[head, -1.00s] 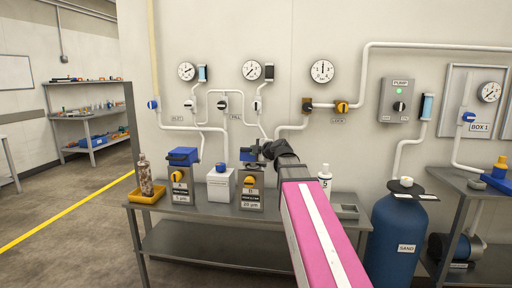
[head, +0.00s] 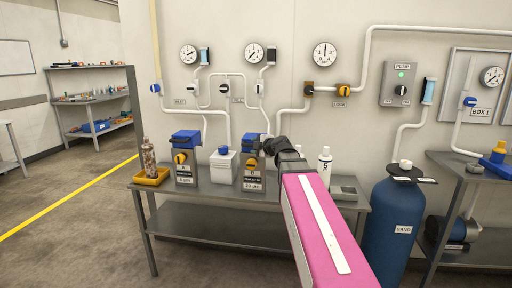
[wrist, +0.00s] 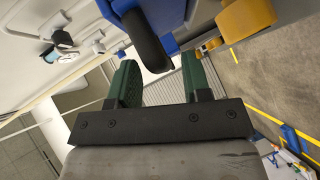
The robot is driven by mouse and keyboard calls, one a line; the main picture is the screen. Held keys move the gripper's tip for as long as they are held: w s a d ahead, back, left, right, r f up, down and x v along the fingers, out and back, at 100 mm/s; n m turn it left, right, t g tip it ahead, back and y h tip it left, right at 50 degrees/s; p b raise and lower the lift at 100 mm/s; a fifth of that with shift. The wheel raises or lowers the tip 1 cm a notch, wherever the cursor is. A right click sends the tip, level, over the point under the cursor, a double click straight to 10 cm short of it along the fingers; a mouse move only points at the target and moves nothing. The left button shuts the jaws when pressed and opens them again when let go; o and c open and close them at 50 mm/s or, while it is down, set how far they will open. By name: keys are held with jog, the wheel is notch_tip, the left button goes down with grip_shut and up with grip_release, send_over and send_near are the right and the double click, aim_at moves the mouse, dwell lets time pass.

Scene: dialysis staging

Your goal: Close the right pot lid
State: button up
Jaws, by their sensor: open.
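The right pot, marked B (head: 252,176), is a grey box with a yellow-orange knob on its front. Its blue lid (head: 249,144) shows at the top, partly hidden by my wrist; I cannot tell how far it is open. In the wrist view my gripper (wrist: 160,72) is open, its two green fingers apart. A black handle (wrist: 148,38) on a blue part (wrist: 184,12) lies just ahead of and between the fingertips. Contact is not clear. In the head view the fingers are hidden. The left pot, marked A (head: 185,174), has a blue lid (head: 186,137).
A white box with a blue cap (head: 223,165) stands between the pots. A yellow tray (head: 151,178) with a brown-spotted bottle is at the bench's left end. A white bottle (head: 325,166) stands right of my arm. Pipes and valves line the wall behind.

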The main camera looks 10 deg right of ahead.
jog(key=v, duration=1.1)
jog(key=shift+a, duration=0.1)
jog(key=s+f+m+g+h, duration=0.2)
jog(key=s+f+m+g, duration=0.2)
jog(key=f, duration=0.9)
jog(key=s+a+f+m+g+h, duration=0.1)
jog(key=s+f+m+g+h, duration=0.2)
jog(key=s+f+m, duration=0.4)
jog(key=s+f+m+g+h, duration=0.2)
jog(key=s+f+m+g, duration=0.3)
jog(key=f, duration=1.5)
jog(key=m+g, duration=0.1)
jog(key=m, duration=0.3)
jog(key=shift+s+a+m, duration=0.15)
jog(key=shift+a+m, duration=0.15)
jog(key=shift+m, duration=0.1)
